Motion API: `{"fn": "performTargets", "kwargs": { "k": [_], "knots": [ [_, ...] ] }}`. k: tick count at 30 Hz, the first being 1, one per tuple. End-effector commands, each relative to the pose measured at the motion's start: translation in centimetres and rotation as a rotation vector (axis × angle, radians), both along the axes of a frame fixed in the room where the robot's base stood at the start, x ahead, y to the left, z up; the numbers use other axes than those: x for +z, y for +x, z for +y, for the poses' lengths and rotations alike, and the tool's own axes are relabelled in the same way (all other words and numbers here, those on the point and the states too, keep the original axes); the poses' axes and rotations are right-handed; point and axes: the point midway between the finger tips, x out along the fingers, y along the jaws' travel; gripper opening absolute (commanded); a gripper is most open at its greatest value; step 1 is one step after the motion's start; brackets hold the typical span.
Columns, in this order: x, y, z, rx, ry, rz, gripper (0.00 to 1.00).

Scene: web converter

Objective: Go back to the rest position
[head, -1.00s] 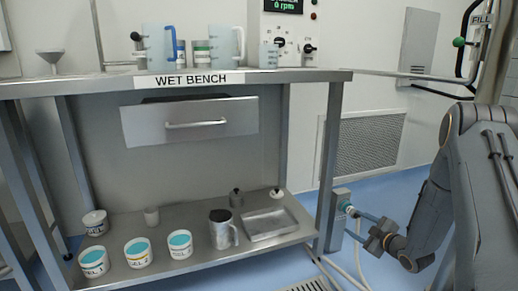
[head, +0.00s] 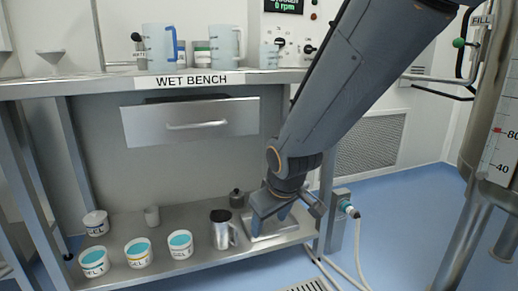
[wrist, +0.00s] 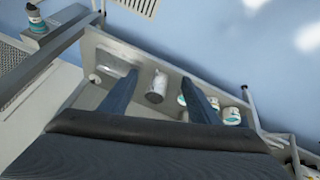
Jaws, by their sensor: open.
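My gripper (head: 270,222) hangs at the end of my arm, low in front of the right end of the wet bench's lower shelf. It covers part of the metal tray (head: 278,236) there; whether it touches the tray cannot be told from the head view. In the wrist view its two fingers (wrist: 160,88) are spread apart with nothing between them. The metal jug (wrist: 157,88) shows beyond the gap, on the shelf. The jug (head: 222,230) stands just left of my gripper in the head view.
Several gel tubs (head: 138,252) stand along the shelf to the left. A pipe fitting with a teal end (head: 347,208) and pale hose (head: 358,250) is close right of my gripper. A bench leg (head: 328,180) stands between. Blue floor (head: 410,220) is open farther right.

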Motion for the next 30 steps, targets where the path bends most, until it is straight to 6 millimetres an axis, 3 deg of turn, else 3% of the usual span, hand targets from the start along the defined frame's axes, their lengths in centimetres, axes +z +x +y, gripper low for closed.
{"fn": "performTargets", "kwargs": {
  "k": [1,3,6,12,18,20,30],
  "knots": [
    [0.9,-3.2,1.4,0.000,0.012,0.044,0.56],
    [1.5,-7.3,2.6,-0.013,0.022,0.116,0.56],
    [2.0,-12.2,3.5,-0.023,0.031,0.203,0.56],
    [2.8,-19.5,4.3,-0.029,0.038,0.331,0.56],
    [3.5,-25.2,4.3,-0.026,0.037,0.433,0.56],
    [3.7,-26.8,4.2,-0.024,0.035,0.462,0.56],
    [6.8,-25.9,2.7,-0.092,0.032,0.460,0.56]
  ]
}}
